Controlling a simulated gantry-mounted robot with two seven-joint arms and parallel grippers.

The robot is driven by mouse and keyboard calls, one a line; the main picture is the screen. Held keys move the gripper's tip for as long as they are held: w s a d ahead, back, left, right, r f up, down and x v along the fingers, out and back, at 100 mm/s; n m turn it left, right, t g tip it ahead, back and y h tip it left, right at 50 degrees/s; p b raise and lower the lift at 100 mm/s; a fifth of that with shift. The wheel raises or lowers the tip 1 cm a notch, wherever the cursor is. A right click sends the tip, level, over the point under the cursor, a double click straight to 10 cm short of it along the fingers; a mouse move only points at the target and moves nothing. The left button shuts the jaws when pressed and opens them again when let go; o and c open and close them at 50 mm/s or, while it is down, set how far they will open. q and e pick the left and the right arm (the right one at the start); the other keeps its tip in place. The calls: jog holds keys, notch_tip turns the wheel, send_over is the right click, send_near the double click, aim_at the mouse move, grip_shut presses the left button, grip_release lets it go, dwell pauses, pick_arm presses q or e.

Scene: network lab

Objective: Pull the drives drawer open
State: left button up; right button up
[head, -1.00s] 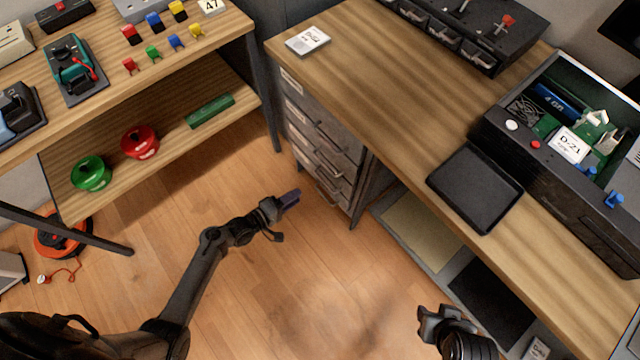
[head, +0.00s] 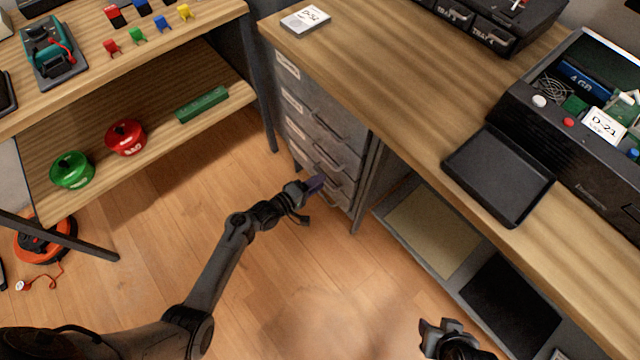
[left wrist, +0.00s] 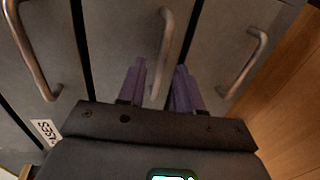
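The grey drawer unit (head: 325,125) stands under the workbench's left end, its drawers stacked and apparently shut. Its label cards are too small to read, so I cannot tell which drawer is the drives drawer. My left gripper (head: 316,184) is at the lower drawers' fronts. In the left wrist view its two purple fingers (left wrist: 158,85) are apart, with the end of the middle bar handle (left wrist: 166,45) showing between them. Contact is not clear. A handle on each side also shows. My right gripper (head: 442,325) is at the lower edge, away from the drawers; its opening is unclear.
The workbench (head: 410,90) carries a black tray (head: 498,175) and an open dark case (head: 545,125). A wooden shelf unit (head: 150,135) with red and green round items stands left. A low shelf (head: 435,232) lies right of the drawers. The floor before them is clear.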

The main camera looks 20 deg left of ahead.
pick_arm(q)
jog(key=shift+b+x, duration=0.3)
jog(key=shift+x, duration=0.45)
jog(key=shift+d, duration=0.1)
grip_shut()
dwell(0.9)
